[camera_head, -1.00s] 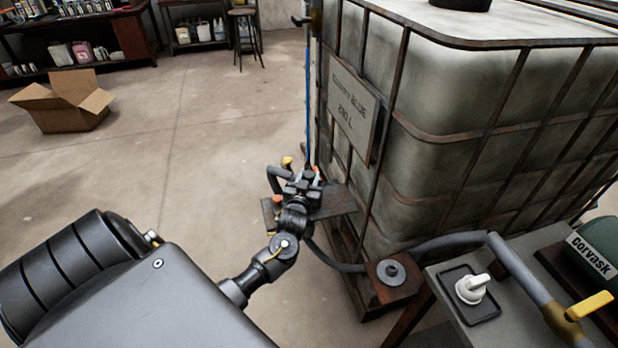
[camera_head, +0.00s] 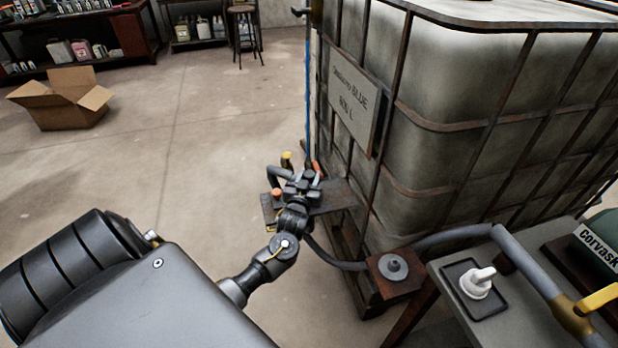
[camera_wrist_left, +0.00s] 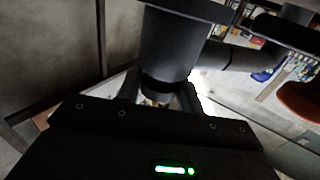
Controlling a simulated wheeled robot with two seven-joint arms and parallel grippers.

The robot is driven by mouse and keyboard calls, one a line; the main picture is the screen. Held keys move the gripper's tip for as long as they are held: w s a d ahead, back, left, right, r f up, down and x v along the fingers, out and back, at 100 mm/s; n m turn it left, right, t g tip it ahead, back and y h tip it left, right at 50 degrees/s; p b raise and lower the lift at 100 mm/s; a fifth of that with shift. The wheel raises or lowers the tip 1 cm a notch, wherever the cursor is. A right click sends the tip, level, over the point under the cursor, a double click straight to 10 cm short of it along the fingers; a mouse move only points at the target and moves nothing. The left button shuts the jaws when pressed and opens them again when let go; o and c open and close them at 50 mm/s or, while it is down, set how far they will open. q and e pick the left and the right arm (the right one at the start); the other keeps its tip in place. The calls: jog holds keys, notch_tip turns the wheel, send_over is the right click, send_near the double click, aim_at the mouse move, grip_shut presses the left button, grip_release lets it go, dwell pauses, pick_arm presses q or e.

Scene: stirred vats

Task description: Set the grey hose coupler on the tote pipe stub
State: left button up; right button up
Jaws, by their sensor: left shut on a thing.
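My left gripper (camera_head: 303,184) is shut beside the lower left corner of the caged tote (camera_head: 450,120). In the left wrist view it (camera_wrist_left: 163,92) is shut on a dark grey cylinder (camera_wrist_left: 172,50), which I take as the hose coupler. In the head view the gripper covers most of the coupler. A curved grey hose (camera_head: 279,174) shows just left of the gripper. I cannot make out the tote pipe stub, or whether the coupler touches it. My right gripper is not in view.
A dark plate (camera_head: 335,196) lies beside the gripper at the tote's side. A grey hose (camera_head: 450,238) crosses to a table with a white knob (camera_head: 480,280) at right. An open cardboard box (camera_head: 62,100) sits on the floor at left. The floor between is clear.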

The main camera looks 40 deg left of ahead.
pick_arm(q)
jog(key=shift+p, duration=0.5)
dwell(1.1)
jog(key=shift+f+b, duration=0.55)
jog(key=shift+f, duration=0.05)
dwell(0.4)
jog(key=o, duration=0.8)
jog(key=shift+c, duration=0.2)
jog(key=shift+p+v, duration=0.95)
jog(key=shift+v, duration=0.35)
jog(key=shift+p+v, duration=0.8)
jog(key=shift+v, duration=0.6)
jog(key=p+v, duration=0.2)
jog(key=v, duration=0.3)
jog(key=shift+s+d, duration=0.25)
jog(key=shift+s, duration=0.05)
